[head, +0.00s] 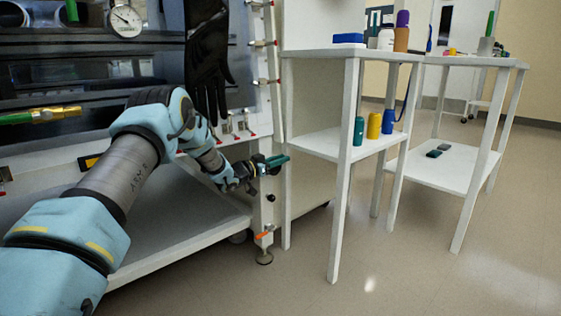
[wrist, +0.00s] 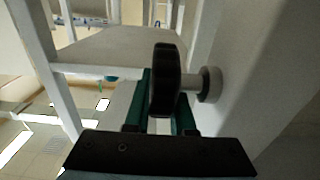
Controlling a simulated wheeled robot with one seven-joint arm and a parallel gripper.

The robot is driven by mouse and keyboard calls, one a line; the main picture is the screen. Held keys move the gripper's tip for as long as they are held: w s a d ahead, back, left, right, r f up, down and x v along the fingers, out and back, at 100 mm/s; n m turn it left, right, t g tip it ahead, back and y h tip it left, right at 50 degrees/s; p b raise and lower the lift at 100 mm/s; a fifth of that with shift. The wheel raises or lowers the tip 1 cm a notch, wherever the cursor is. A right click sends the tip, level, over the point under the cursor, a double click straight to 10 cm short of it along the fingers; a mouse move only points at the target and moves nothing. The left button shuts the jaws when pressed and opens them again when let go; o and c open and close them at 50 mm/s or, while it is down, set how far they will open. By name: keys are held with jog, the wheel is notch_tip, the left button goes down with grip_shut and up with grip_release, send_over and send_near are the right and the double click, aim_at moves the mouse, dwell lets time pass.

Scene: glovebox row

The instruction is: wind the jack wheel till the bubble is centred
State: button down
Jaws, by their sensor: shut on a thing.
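The jack wheel (wrist: 163,82) is a dark, thick disc in the wrist view, seen nearly edge-on. It sits on a short pale shaft that runs right to a round pale collar (wrist: 210,85). My gripper (wrist: 164,100) has one green finger on each side of the wheel and is shut on its rim. In the head view, my gripper (head: 276,161) is at the glovebox stand's right front post; I cannot make out the wheel there. I cannot make out a bubble in either view.
An orange-handled valve (head: 264,235) and a dark knob (head: 271,198) are low on the post. A white shelf table (head: 318,144) with bottles stands close to the right of my gripper. A black glove (head: 208,65) hangs above my forearm. The floor at front right is clear.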

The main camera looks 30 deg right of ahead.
jog(key=shift+f, duration=0.1)
jog(key=h+b, duration=0.2)
jog(key=b, duration=0.1)
jog(key=a+t+h+b, duration=0.1)
jog(key=h+b, duration=0.2)
jog(key=shift+s+a+r+h, duration=0.15)
jog(key=shift+a+r+h, duration=0.05)
jog(key=shift+h, duration=0.1)
jog(key=h+b, duration=0.1)
jog(key=b, duration=0.1)
jog(key=h+b, duration=0.1)
jog(key=b, duration=0.1)
jog(key=shift+s+a+r+t+h, duration=0.1)
jog(key=shift+a+r+t+h, duration=0.2)
jog(key=shift+a, duration=0.1)
jog(key=shift+a+r+h+b, duration=0.2)
jog(key=shift+h+b, duration=0.2)
jog(key=shift+b, duration=0.2)
jog(key=c, duration=1)
grip_release()
jog(key=shift+r, duration=0.1)
jog(key=shift+c, duration=0.2)
